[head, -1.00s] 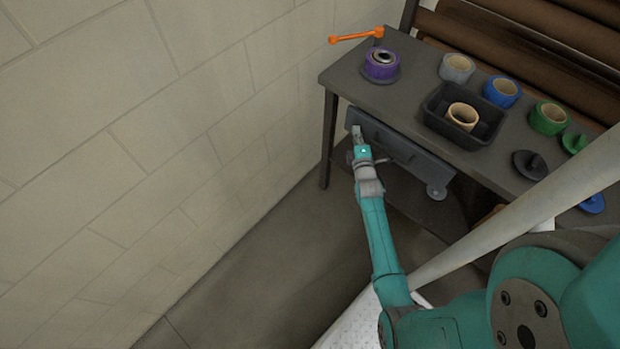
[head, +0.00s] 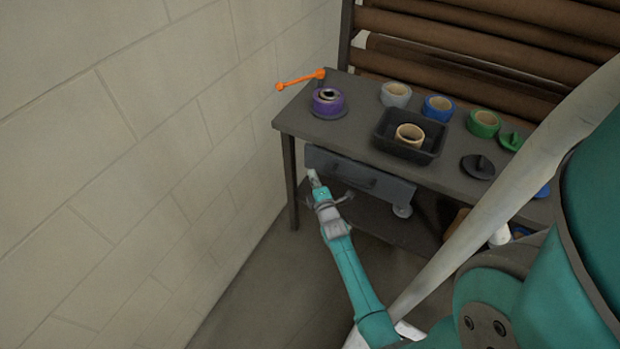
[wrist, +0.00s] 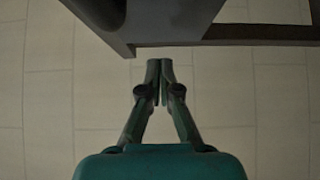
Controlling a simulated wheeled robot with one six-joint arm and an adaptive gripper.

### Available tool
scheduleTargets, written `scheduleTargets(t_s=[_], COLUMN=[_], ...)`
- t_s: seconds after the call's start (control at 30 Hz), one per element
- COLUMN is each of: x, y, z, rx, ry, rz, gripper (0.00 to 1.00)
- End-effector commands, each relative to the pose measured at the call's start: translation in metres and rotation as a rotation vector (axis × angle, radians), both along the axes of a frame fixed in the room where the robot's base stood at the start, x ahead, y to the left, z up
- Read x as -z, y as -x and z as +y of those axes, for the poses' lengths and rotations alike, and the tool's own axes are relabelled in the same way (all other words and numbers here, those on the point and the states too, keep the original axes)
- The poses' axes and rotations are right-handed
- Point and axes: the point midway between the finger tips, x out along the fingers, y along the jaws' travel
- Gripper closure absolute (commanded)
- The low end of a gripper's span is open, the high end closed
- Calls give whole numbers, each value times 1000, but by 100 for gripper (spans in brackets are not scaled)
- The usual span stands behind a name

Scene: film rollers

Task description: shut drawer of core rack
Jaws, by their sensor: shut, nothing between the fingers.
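The drawer (head: 375,184) of the core rack has a grey front with a dark handle, under the left part of the rack's dark top (head: 295,122). Its front lies close below the top's front edge; I cannot tell how far it stands out. My gripper (head: 312,174) is shut and empty. In the head view its tips overlap the lower left end of the drawer front; contact cannot be made out. In the wrist view the closed fingertips (wrist: 160,65) are just short of a dark horizontal edge, with pale floor tiles below.
On the top stand a purple roll (head: 327,103), a black tray (head: 381,142) with a tan core, and grey, blue and green rolls. An orange bar (head: 300,80) sticks out at the back left. A block wall (head: 130,150) is at the left. A pale pole crosses at the right.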

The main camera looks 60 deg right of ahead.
Motion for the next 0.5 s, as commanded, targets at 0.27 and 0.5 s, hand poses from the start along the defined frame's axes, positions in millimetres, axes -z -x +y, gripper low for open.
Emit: scheduleTargets(t_s=[0.27, 0.5], x=[2, 2], y=[25, 54], z=[22, 47], rx=[-1, -1], ry=[-2, -3], rz=[1, 2], gripper=[100, 100])
